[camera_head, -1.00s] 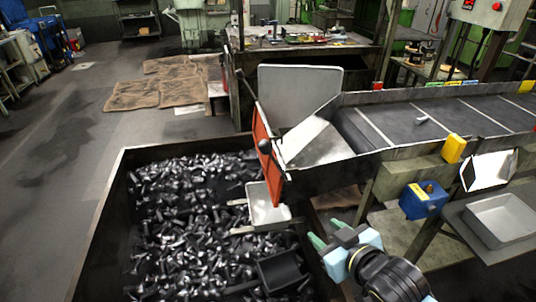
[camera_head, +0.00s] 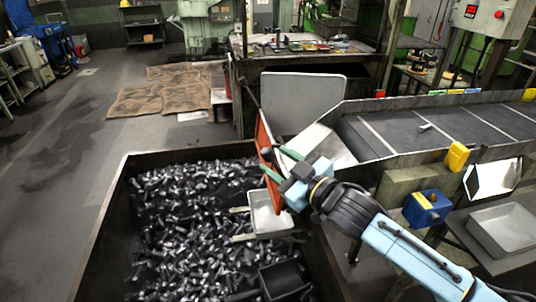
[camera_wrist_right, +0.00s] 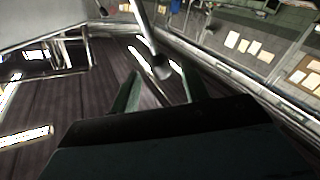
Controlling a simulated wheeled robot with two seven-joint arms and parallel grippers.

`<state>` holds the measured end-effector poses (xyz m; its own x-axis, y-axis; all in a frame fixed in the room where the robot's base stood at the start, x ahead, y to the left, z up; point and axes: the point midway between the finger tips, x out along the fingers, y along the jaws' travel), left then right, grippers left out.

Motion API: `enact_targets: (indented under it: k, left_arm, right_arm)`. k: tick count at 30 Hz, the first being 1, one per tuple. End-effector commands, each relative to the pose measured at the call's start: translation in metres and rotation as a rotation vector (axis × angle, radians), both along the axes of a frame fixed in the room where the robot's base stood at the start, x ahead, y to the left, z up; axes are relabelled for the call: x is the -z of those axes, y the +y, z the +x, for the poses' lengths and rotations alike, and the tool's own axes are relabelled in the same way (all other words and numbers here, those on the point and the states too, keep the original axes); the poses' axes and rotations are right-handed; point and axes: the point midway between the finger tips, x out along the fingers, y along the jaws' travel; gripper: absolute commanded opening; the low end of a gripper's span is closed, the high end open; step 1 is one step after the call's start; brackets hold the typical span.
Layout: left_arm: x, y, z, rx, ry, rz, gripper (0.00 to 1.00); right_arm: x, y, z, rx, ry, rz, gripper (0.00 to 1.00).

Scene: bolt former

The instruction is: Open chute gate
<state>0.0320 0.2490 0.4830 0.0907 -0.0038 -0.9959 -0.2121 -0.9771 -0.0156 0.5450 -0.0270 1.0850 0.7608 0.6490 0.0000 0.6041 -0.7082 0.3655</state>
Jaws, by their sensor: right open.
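The orange-red chute gate (camera_head: 265,138) stands at the lower end of the chute (camera_head: 325,145), over the bin. A lever with a dark ball knob (camera_head: 266,151) is at the gate; in the right wrist view the lever and knob (camera_wrist_right: 162,68) show too. My right gripper (camera_head: 277,161) is open, its green fingertips beside the knob. In the right wrist view the knob appears between the tips of my right gripper (camera_wrist_right: 160,85), and I cannot tell whether they touch. The gripper hides part of the gate. My left gripper is out of view.
A large bin (camera_head: 112,200) full of dark bolts lies below the gate, with a white scoop tray (camera_head: 268,212) in it. The conveyor (camera_head: 440,125) runs right. A blue box (camera_head: 427,207) and a grey tray (camera_head: 505,228) sit at the right.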

Motion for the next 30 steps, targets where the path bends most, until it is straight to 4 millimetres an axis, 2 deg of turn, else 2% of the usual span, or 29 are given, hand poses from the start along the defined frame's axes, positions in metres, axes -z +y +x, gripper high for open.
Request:
enact_targets:
  k: [3, 7, 20, 30]
  left_arm:
    - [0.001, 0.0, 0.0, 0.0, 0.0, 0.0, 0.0]
    - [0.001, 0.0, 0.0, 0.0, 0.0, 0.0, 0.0]
    - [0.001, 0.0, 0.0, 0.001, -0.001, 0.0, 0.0]
    - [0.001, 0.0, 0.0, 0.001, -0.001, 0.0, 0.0]
  right_arm:
    - [-0.001, 0.014, 0.015, -0.001, -0.001, 0.001, 0.46]
    - [0.0, 0.022, 0.026, 0.0, 0.0, 0.0, 0.46]
    - [0.0, 0.026, 0.031, 0.0, 0.001, -0.001, 0.44]
    - [0.0, 0.026, 0.031, 0.0, 0.001, -0.001, 0.0]
